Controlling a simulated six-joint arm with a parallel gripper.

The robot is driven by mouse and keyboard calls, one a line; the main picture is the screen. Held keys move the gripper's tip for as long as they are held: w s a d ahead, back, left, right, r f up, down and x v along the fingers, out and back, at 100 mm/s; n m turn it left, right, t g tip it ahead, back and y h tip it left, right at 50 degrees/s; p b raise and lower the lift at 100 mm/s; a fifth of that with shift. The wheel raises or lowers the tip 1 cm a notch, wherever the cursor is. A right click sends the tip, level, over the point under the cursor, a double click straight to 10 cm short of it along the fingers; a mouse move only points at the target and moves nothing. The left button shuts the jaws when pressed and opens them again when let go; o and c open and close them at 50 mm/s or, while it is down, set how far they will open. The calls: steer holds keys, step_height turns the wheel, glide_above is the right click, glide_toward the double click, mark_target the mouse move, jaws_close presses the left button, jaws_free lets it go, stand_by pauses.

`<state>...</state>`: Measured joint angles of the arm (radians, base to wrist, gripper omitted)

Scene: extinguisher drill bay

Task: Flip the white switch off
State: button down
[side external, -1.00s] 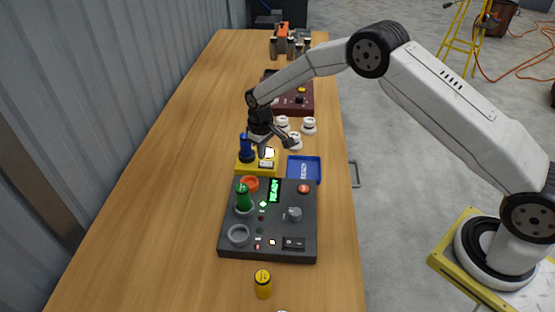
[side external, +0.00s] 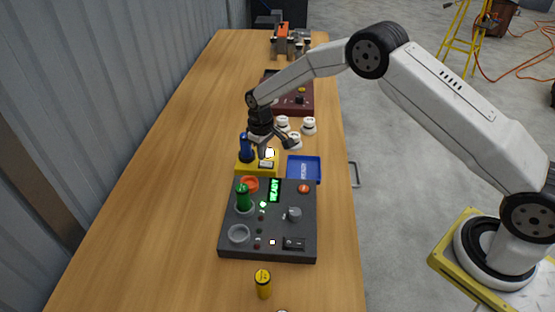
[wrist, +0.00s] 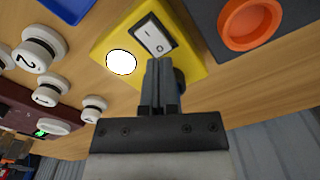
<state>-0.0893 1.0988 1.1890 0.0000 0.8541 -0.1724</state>
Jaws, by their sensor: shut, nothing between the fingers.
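The white switch (wrist: 153,35) is a rocker with "I" and "O" marks in a dark frame, on a yellow box (wrist: 110,38). A round white lamp (wrist: 121,62) beside the switch is lit. My gripper (wrist: 160,64) is shut and empty, its fingertips at the "O" end of the switch. I cannot tell whether they touch it. In the side external view my gripper (side external: 262,156) points down at the box.
A dark grey panel (side external: 285,250) with a green cylinder (side external: 243,199) and a READY display is in front. A blue tray (side external: 304,168) and white numbered knobs (side external: 309,126) are at the right.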

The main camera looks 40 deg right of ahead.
mark_target(263, 163)
steer(key=shift+f, duration=0.5)
stand_by(0.4)
step_height(263, 163, up, 7)
stand_by(1.2)
steer(key=shift+r, duration=0.15)
steer(key=s+d+r+m+t, duration=0.1)
steer(key=s+r, duration=0.1)
steer(key=s, duration=0.7)
steer(key=s+d+r+m, duration=0.1)
steer(key=s+d+r, duration=0.1)
steer(key=s, duration=0.8)
steer(key=s+d+r+m+t, duration=0.1)
steer(key=s+d+r, duration=0.1)
steer(key=s, duration=0.8)
steer(key=shift+r+t, duration=0.3)
steer(key=shift+r, duration=0.3)
steer(key=shift+w, duration=0.1)
